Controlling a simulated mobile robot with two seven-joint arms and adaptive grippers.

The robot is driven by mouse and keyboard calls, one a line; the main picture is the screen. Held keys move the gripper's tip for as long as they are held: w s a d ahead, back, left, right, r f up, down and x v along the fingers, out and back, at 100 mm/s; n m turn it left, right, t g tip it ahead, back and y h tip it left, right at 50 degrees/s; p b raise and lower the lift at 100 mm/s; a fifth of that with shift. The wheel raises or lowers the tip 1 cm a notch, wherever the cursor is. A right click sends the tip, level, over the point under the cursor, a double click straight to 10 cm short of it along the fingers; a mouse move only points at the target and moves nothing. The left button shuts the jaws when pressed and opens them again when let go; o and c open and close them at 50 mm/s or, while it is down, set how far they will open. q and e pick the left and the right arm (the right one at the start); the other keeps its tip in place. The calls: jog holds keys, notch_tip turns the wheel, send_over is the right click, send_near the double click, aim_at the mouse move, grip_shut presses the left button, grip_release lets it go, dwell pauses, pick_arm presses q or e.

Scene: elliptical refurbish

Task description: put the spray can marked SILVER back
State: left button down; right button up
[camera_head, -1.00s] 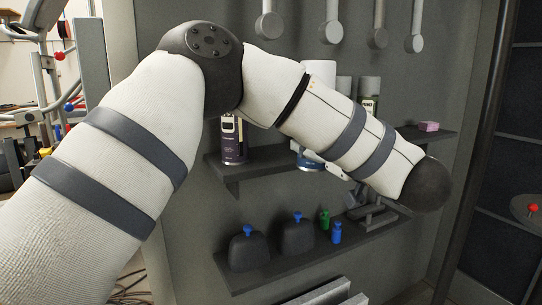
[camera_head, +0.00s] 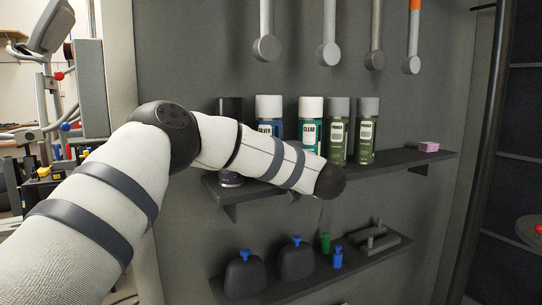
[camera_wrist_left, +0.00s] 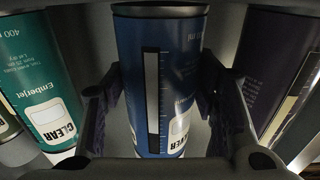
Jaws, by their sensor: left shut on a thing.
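The SILVER spray can (camera_head: 264,127) is blue with a pale cap. In the head view it is upright in the upper shelf's row, between a dark can (camera_head: 229,112) and the teal CLEAR can (camera_head: 311,134). My arm hides its lower part, so I cannot tell whether its base touches the shelf. In the left wrist view, my left gripper (camera_wrist_left: 165,112) is shut on the SILVER can (camera_wrist_left: 178,65), with a finger on each side. The teal can and the dark can flank it there. The gripper is mostly hidden behind my arm in the head view. My right gripper is not in view.
The upper shelf (camera_head: 405,162) also holds two green cans (camera_head: 366,132) and a pink block (camera_head: 429,146). A lower shelf (camera_head: 280,288) carries dark containers and small bottles. Tools hang above the cans. The neighbouring cans leave little side room.

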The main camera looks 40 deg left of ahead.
pick_arm(q)
jog(key=shift+f, duration=0.15)
jog(key=c, duration=0.6)
grip_release()
jog(key=shift+c, duration=0.2)
